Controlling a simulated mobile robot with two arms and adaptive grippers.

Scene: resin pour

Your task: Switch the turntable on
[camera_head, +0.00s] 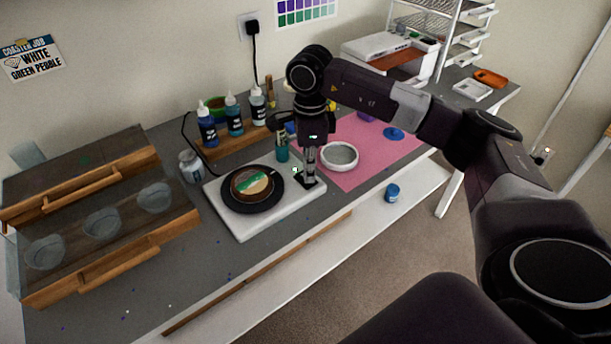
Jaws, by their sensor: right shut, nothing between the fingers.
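The turntable is a white, flat base (243,229) on the grey bench with a round black platter (275,203). A round brown-rimmed piece with green, white and tan bands (250,186) sits on the platter. My right gripper (309,180) points straight down at the right end of the base, beside the platter, with its fingers shut and empty. Its tips are at or just above a small dark patch there; I cannot tell whether they touch. A small green spot (295,170) shows just left of the fingers. Any switch under the fingertips is hidden. My left gripper is not in view.
A grey-white bowl (339,157) stands close right of the gripper on a pink mat (375,150). Several dropper bottles (234,117) stand in a wooden rack behind the turntable. Wooden-fronted drawers (120,262) with clear cups are at left. Bare bench lies in front of the turntable.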

